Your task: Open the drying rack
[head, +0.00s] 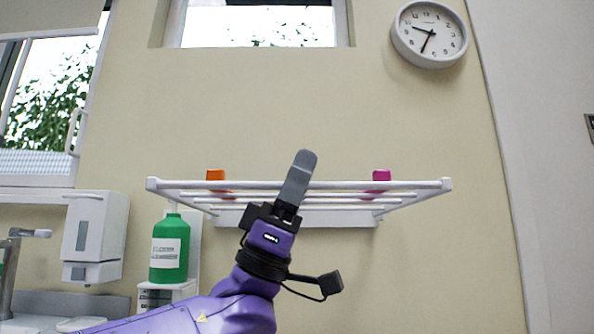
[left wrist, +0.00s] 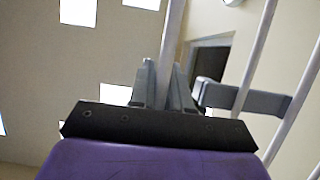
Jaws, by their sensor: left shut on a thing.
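The white drying rack (head: 415,185) is mounted on the wall, its frame standing out roughly level in the head view. Its front bar runs across the picture and more thin bars lie behind it. My left gripper (head: 299,172) reaches up from below to the middle of the front bar, and its fingers cover part of it. In the left wrist view, a pale bar of the rack (left wrist: 173,35) runs between the two fingers of my left gripper (left wrist: 163,75), which is shut on it. My right gripper is in neither view.
A green bottle (head: 170,250) and a white dispenser (head: 95,237) are at the left. A clock (head: 429,34) hangs above. The wall right of the rack is clear.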

